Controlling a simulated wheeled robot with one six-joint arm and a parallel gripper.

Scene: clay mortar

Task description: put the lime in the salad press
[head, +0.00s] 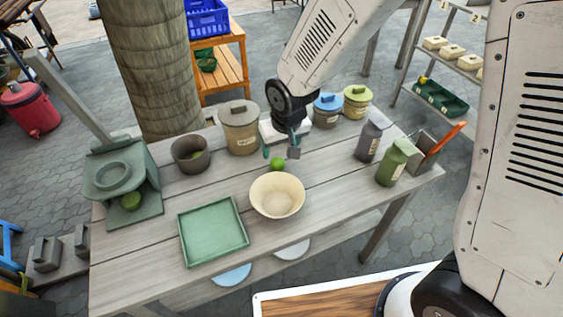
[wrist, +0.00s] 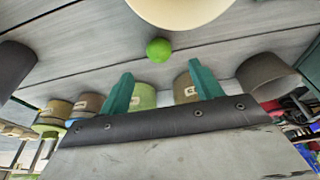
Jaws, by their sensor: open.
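The lime (head: 277,163) is a small bright green ball on the grey plank table, just behind the cream bowl. My gripper (head: 280,151) is open and empty above the table, its fingertips close to the lime. In the wrist view the lime (wrist: 158,50) lies beyond and between the two green fingers of my gripper (wrist: 162,82), apart from them. The salad press (head: 122,180) is a grey-green stand at the table's left end, with a ring on top and a long lever raised.
The cream bowl (head: 277,195) stands in front of the lime, with a green tray (head: 212,231) to its left. A dark bowl (head: 190,154) and lidded jars (head: 240,128) stand behind. Bottles (head: 398,162) and a utensil box (head: 430,151) stand at the right.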

